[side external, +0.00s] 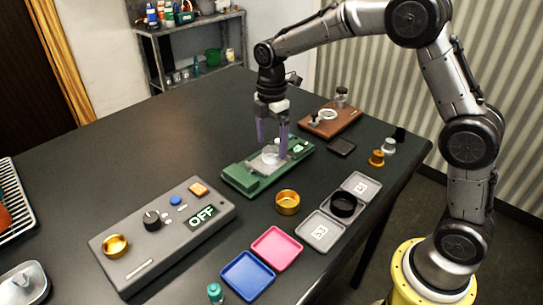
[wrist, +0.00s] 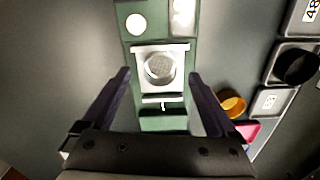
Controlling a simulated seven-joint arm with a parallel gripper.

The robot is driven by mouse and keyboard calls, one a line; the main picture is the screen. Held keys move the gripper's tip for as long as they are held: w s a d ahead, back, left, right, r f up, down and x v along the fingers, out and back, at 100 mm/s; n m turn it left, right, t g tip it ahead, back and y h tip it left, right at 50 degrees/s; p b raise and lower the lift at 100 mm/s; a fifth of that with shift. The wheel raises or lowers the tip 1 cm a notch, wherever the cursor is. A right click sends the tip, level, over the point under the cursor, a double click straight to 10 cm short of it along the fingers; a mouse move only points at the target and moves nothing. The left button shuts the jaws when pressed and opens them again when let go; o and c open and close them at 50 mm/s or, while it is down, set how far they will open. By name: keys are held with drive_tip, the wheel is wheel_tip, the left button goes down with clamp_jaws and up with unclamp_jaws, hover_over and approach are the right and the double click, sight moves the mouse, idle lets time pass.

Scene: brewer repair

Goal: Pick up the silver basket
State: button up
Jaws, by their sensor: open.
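The silver basket (wrist: 160,68) is a round, mesh-bottomed cup. It sits in a pale square seat on a green device, and also shows small in the side view (side external: 271,157). The green device (side external: 240,178) lies flat on the dark table. My gripper (side external: 272,139) points down above the device, its purple fingers apart and empty. In the wrist view the fingers stand to the left and right of the basket, with clear space between them and it. I cannot tell the exact height of the fingertips over the basket.
A gold ring-like cup (side external: 287,203) and a black one (side external: 343,204) stand in front and to the right. Grey, pink (side external: 277,247) and blue (side external: 247,276) trays lie nearby. A grey control box (side external: 165,235) reads OFF. A brown board (side external: 330,119) is behind. The table's back left is clear.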

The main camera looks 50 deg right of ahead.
sight(271, 155)
drive_tip(key=shift+f, duration=1.25)
clamp_jaws()
drive_tip(key=shift+r, duration=0.1)
